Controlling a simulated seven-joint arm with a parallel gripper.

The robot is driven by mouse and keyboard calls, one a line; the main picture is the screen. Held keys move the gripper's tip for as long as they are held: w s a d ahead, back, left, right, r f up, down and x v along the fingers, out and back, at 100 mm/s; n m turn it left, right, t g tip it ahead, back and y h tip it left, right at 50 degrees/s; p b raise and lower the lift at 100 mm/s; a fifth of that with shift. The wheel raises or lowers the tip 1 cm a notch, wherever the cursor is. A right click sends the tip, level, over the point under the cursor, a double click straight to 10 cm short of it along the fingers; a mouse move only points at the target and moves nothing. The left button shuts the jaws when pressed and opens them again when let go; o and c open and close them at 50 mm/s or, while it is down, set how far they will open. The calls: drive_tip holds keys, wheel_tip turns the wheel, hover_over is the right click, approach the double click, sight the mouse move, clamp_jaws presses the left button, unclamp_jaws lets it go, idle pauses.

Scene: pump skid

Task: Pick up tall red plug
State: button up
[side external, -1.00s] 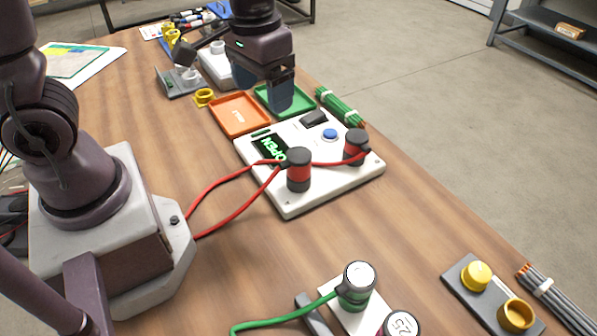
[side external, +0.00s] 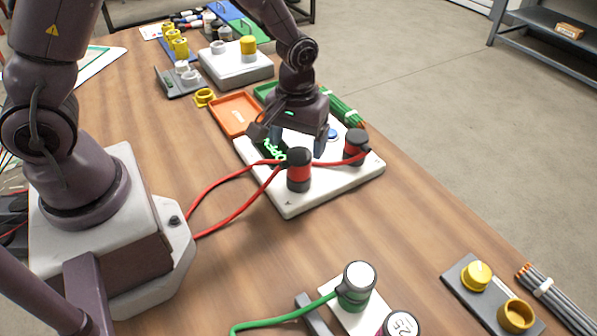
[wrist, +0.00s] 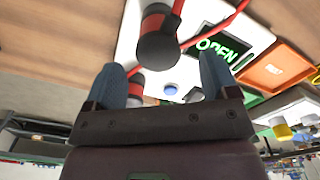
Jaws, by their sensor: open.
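Two red plugs with black caps stand upright on a white panel (side external: 330,192), each with a red cable. The nearer one (side external: 298,178) looks taller; the other (side external: 355,148) stands at the panel's right edge. My gripper (side external: 289,143) is open and empty, above the panel just behind the nearer plug. In the wrist view, my gripper's blue fingers (wrist: 162,72) are spread apart. The nearer plug's black cap (wrist: 157,50) shows beyond the fingertips, not between them. The farther plug (wrist: 135,88) shows partly, behind the left finger.
The panel has a green OPEN display (wrist: 218,48) and a blue button (wrist: 170,89). An orange tray (side external: 231,108) and a green cable bundle (side external: 345,111) lie behind. A green plug (side external: 356,290) stands in front. Bare wood lies between it and the panel.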

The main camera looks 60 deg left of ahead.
sight(299, 152)
drive_tip(key=f, duration=0.5)
drive_tip(key=shift+w+f, duration=0.1)
drive_tip(key=shift+w, duration=0.15)
drive_tip(key=c, duration=1.1)
